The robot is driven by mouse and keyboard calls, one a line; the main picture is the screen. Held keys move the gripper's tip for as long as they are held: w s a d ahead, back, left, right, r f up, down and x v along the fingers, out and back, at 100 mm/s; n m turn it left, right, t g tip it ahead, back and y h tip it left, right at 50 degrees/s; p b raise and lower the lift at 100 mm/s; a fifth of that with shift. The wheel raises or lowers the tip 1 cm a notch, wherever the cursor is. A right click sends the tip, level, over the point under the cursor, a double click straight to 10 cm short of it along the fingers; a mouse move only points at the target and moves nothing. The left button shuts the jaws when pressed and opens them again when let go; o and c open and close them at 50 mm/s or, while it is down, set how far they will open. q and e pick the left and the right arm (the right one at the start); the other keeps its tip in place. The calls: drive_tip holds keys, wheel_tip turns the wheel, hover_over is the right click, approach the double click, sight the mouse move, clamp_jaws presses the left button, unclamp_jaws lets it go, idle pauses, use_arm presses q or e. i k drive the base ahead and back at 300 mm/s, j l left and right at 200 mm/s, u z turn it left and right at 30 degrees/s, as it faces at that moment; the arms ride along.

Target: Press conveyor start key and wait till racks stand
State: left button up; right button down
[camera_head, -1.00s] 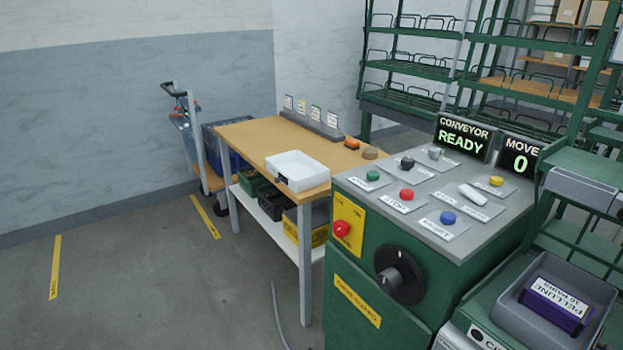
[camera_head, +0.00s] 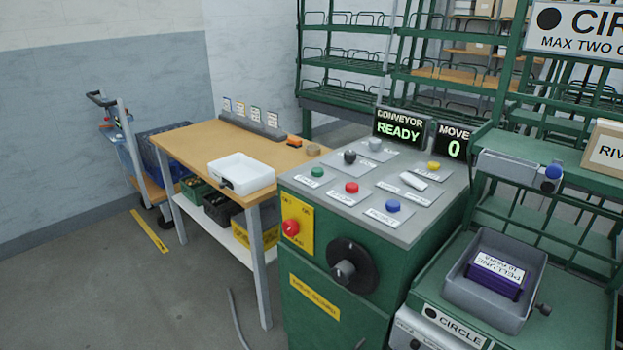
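The green conveyor console (camera_head: 400,232) stands right of centre. Its sloped grey top carries a green button (camera_head: 318,171), a red button (camera_head: 351,187), a blue button (camera_head: 392,206) and a yellow button (camera_head: 433,166), each on a label plate too small to read surely. The conveyor display (camera_head: 398,130) reads READY. The move display (camera_head: 453,142) reads 0. Green wire racks (camera_head: 345,95) stand still-looking behind. Neither of my grippers is in view.
A wooden workbench (camera_head: 180,138) with a white tray (camera_head: 241,172) stands left of the console. A trolley (camera_head: 137,150) is by the wall. A grey bin (camera_head: 470,290) holding a purple box (camera_head: 496,275) sits on the right-hand shelf. The left floor is mostly clear.

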sight(317, 173)
drive_tip(key=z, duration=0.45)
drive_tip(key=i+j+z, duration=0.15)
drive_tip(key=j+z, duration=0.15)
drive_tip(key=i+j+z, duration=0.1)
drive_tip(key=j+z, duration=0.25)
drive_tip(key=i+j+z, duration=0.1)
drive_tip(key=j, duration=0.3)
drive_tip(key=j+z, duration=0.15)
drive_tip(key=j, duration=0.25)
drive_tip(key=i+j, duration=0.1)
drive_tip(key=j, duration=0.55)
drive_tip(key=i+j, duration=0.1)
drive_tip(key=j, duration=0.6)
drive_tip(key=i+j+z, duration=0.1)
drive_tip(key=j, duration=0.55)
